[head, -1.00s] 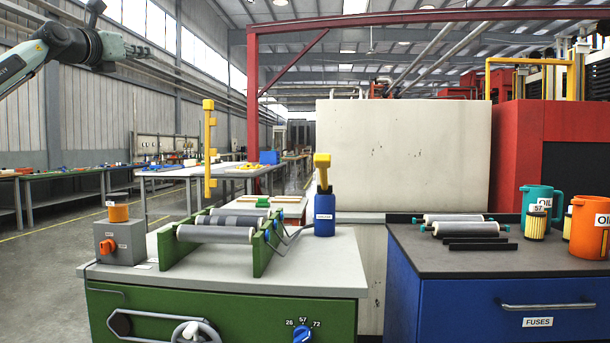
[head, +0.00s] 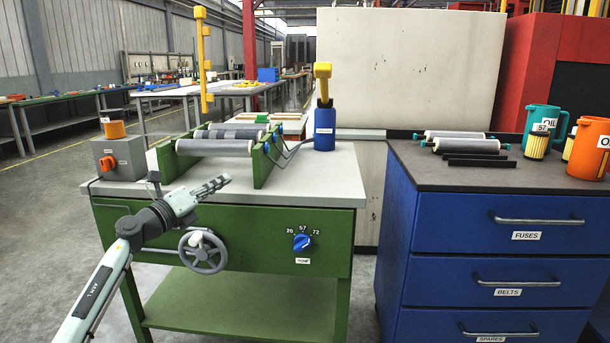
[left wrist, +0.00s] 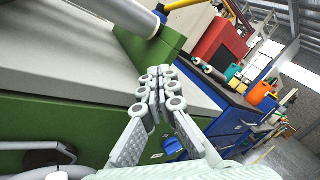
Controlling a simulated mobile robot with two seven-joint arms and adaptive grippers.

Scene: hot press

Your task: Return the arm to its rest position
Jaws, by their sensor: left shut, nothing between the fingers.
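My left arm comes in from the lower left in the head view. Its gripper (head: 214,186) is shut and empty, in front of the green press bench (head: 330,232) near its left front edge, above and beside the grey handwheel (head: 203,251). In the left wrist view the gripper fingers (left wrist: 153,80) are together, with the bench's grey top (left wrist: 60,85) and green side behind them. My right gripper is not in view.
On the bench stand the roller press (head: 215,147), a grey box with an orange knob (head: 117,158) and a blue bottle (head: 324,130). A blue drawer cabinet (head: 490,240) with rollers and jugs stands at the right. Open floor (head: 60,240) lies at the left.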

